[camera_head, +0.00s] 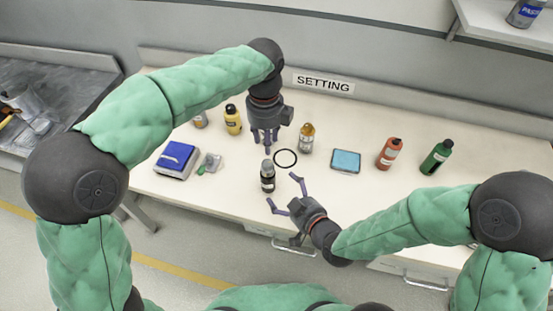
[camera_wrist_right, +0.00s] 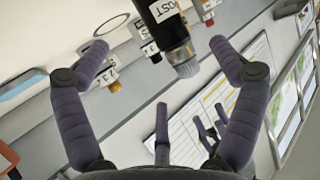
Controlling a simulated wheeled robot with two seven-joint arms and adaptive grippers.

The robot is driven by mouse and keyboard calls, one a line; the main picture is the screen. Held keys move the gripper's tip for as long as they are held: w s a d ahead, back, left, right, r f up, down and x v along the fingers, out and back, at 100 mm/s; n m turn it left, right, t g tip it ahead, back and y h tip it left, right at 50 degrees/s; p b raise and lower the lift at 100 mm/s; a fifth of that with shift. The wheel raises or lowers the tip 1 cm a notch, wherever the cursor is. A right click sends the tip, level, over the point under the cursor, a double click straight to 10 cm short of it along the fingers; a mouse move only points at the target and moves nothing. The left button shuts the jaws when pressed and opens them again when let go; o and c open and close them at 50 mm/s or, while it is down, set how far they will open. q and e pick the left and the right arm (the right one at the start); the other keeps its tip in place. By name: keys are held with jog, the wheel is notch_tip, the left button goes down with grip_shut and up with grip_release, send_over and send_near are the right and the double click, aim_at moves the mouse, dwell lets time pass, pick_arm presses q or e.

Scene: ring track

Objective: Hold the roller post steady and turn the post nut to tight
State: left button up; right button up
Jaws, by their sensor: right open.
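The roller post (camera_head: 267,184) stands upright on the table in the head view, dark with a white label. In the right wrist view the black post (camera_wrist_right: 155,12), lettered "POST", shows upside down with a grey ribbed nut (camera_wrist_right: 180,58) at its end. My right gripper (camera_head: 283,192) is open at the post's front right, its fingers spread, not touching it. In its wrist view the fingertips (camera_wrist_right: 158,47) lie on either side of the nut, apart from it. My left gripper (camera_head: 265,146) points down above and behind the post, fingers apart and empty.
A black ring (camera_head: 285,158) lies right of the post. Bottles in yellow (camera_head: 233,120), amber (camera_head: 306,138), red (camera_head: 389,153) and green (camera_head: 436,157) stand around. A blue-topped box (camera_head: 176,158) is left, a light-blue tray (camera_head: 346,161) right. The front right table is clear.

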aim_at(274, 179)
jog(key=shift+x, duration=5.2)
jog(key=shift+f, duration=0.1)
